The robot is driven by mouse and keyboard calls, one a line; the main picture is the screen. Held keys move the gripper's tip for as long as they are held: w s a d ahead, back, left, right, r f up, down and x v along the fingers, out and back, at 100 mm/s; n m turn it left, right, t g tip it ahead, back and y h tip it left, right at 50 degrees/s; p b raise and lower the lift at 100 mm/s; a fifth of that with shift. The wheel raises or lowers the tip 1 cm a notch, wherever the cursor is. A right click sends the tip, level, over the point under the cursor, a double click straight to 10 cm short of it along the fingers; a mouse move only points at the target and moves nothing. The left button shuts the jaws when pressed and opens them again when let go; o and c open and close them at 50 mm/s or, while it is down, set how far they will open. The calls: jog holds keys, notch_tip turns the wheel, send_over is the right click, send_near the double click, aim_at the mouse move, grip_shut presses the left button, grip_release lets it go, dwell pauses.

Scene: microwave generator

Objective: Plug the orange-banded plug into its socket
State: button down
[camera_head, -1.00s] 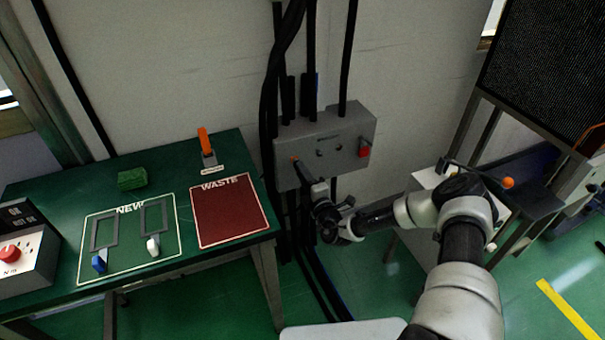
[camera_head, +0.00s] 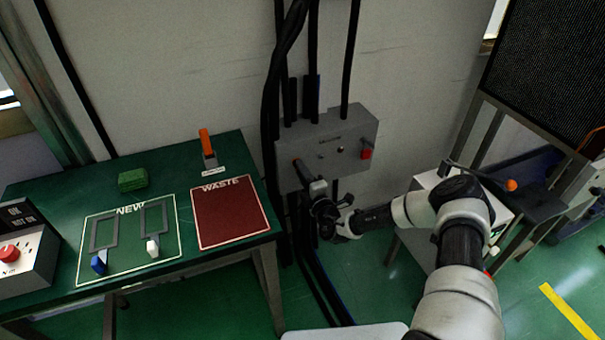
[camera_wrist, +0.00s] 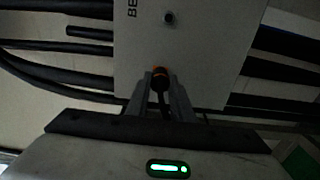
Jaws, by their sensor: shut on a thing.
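The plug (camera_wrist: 159,82) is dark with an orange band near its tip, and it lies between the fingers of my gripper (camera_wrist: 161,94). In the head view the plug (camera_head: 303,172) is at the lower left of the grey box's front, above my gripper (camera_head: 316,187). The gripper is shut on the plug. The grey box (camera_wrist: 195,60) is directly ahead of the fingers, with its face behind the plug tip. The plug hides the spot on the face where it points. I cannot tell whether its tip is inside a socket.
The box carries a red knob (camera_head: 366,154) at its right. Thick black cables (camera_head: 271,95) run beside and above it. A green table (camera_head: 100,190) with a red waste mat (camera_head: 230,215) stands to the left. A metal stand (camera_head: 478,140) is at the right.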

jog(key=c, duration=1.5)
grip_release()
jog(key=shift+w, duration=0.1)
jog(key=p+v, duration=0.3)
jog(key=v, duration=1.4)
jog(key=shift+s+r, duration=0.1)
jog(key=shift+s, duration=0.15)
jog(key=shift+r, duration=0.1)
